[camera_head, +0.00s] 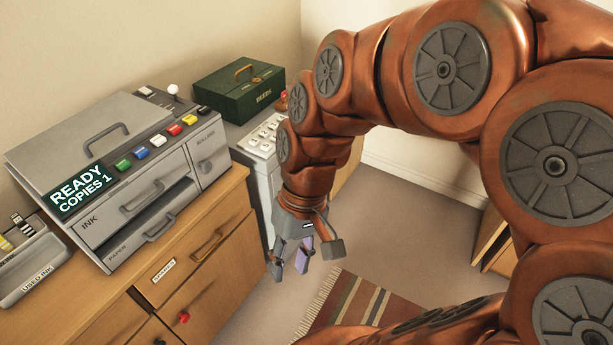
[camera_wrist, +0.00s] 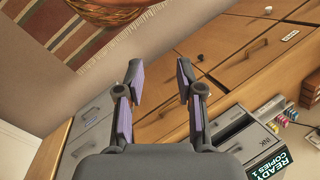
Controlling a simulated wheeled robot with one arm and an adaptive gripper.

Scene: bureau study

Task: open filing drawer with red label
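No red label shows clearly in either view. A grey cabinet (camera_head: 262,190) stands just behind and left of my gripper in the head view, and its front is mostly hidden. In the wrist view, grey drawer fronts (camera_wrist: 92,115) with bar handles lie at the lower left, partly behind my gripper. My gripper (camera_wrist: 161,82) is open and empty, its purple-padded fingers wide apart. In the head view my gripper (camera_head: 304,258) hangs above the floor in front of the grey cabinet, not visibly touching anything.
A wooden cabinet (camera_head: 215,285) with a red knob (camera_head: 184,317) stands at left, bearing a grey copier (camera_head: 100,160). A green box (camera_head: 240,92) sits behind. A striped rug (camera_head: 350,305) lies on the floor.

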